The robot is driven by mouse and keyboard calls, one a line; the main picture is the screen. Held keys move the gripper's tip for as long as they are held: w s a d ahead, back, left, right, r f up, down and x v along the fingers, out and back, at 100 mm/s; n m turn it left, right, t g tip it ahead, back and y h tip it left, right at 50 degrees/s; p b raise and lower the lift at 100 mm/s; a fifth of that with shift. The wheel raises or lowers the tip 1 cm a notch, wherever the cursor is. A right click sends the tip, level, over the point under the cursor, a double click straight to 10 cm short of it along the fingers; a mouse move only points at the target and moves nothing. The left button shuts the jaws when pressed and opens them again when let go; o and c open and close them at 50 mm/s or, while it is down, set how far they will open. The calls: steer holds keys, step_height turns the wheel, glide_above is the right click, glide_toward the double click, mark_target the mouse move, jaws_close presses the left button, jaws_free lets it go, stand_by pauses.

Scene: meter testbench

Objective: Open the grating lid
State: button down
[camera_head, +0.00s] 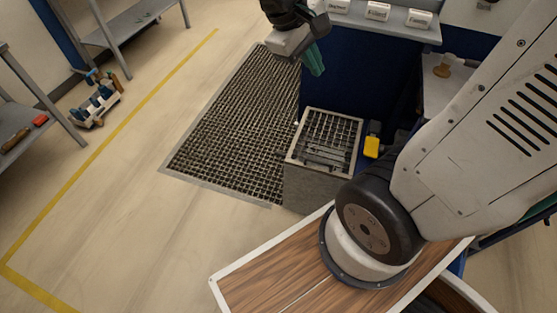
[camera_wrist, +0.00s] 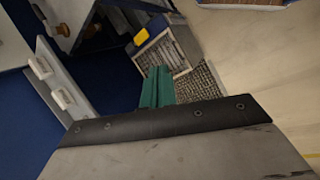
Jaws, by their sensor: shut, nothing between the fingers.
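The grating lid (camera_head: 327,131) is a pale metal frame with a grid of bars. It lies flat on top of a grey box (camera_head: 311,187) on the floor, and darker bars or parts show through it. It also shows in the wrist view (camera_wrist: 166,53), just beyond the fingers, partly hidden by them. My gripper (camera_head: 316,68) has green fingers and is shut and empty. It is held above and behind the box in the head view, apart from the lid. In the wrist view the shut fingers (camera_wrist: 157,74) overlap the box's near side.
A large floor grate (camera_head: 235,125) lies left of the box. A yellow object (camera_head: 371,147) stands right beside the box. A grey shelf with labelled white boxes (camera_head: 377,12) is at the back. The floor left of the grate is clear up to a yellow line.

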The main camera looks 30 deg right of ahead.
steer(key=w+d+f+n+t+h, duration=0.2)
steer(key=w+f+n+h, duration=0.3)
steer(key=w+f, duration=0.65)
steer(key=w+d+f+n+t+h, duration=0.1)
steer(key=w+f+n+h, duration=0.2)
steer(key=w+f+n, duration=0.8)
steer(key=s+a+f+n+t+y, duration=0.1)
steer(key=s+a+f+n+t, duration=0.1)
steer(key=f, duration=1.1)
steer(key=s+a+f+n+t+y, duration=0.1)
steer(key=s+f+n+t+y, duration=0.15)
steer(key=f, duration=0.95)
steer(key=s+a+f+n+t, duration=0.2)
steer(key=f+n, duration=0.1)
steer(key=f, duration=1)
steer(key=f+x, duration=0.1)
steer(key=x, duration=0.9)
steer(key=shift+m+g+y, duration=0.25)
steer(key=shift+w+d+r, duration=0.1)
steer(key=shift+w+r, duration=0.05)
steer(key=shift+r, duration=0.95)
steer(key=shift+w+r, duration=0.1)
steer(key=shift+r, duration=1)
